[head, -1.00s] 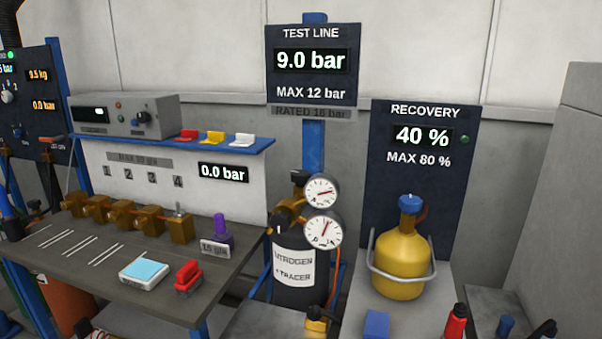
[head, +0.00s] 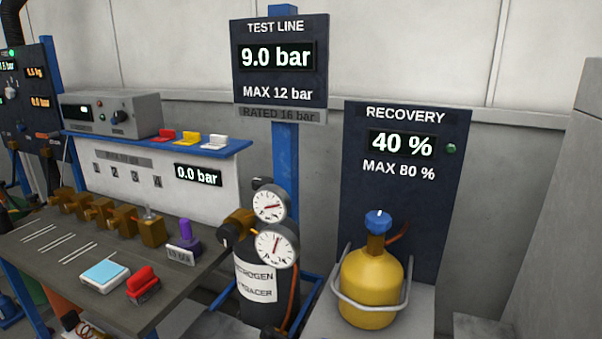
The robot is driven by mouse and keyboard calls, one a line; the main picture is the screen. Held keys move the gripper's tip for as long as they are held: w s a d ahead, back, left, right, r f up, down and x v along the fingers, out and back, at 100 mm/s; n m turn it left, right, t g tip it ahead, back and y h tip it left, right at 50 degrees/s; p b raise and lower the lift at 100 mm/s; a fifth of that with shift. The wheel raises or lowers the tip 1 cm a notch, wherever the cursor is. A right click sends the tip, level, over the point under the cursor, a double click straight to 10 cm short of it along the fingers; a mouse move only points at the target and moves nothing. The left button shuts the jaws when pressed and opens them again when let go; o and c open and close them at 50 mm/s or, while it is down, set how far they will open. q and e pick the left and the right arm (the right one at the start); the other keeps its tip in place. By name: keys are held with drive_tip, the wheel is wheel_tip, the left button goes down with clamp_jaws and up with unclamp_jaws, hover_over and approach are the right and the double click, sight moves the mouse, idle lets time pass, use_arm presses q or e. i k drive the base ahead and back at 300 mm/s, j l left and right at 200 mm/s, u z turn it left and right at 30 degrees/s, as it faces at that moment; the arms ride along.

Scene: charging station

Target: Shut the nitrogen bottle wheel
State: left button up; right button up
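The nitrogen bottle (head: 263,312) is a dark cylinder with a white label reading nitrogen and tracer. It stands in the middle of the head view, just right of the workbench. A brass regulator (head: 239,222) with two round white gauges, an upper one (head: 268,206) and a lower one (head: 277,245), sits at its top. A small dark part (head: 262,184) shows above the regulator; I cannot tell whether it is the bottle's wheel. Neither of my grippers is in view.
The bench (head: 75,285) at left holds brass valves (head: 110,218), a purple-topped part (head: 187,238), a red clip (head: 142,282) and a blue-topped device (head: 104,275). The test line panel (head: 281,95) reads 9.0 bar. A yellow recovery cylinder (head: 370,286) stands right, before its panel (head: 405,165).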

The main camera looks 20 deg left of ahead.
sight(257, 182)
drive_tip(key=l+u, duration=0.1)
drive_tip(key=u, duration=0.35)
drive_tip(key=i+l+u, duration=0.1)
drive_tip(key=u, duration=0.4)
drive_tip(key=l+u, duration=0.2)
drive_tip(key=u, duration=0.25)
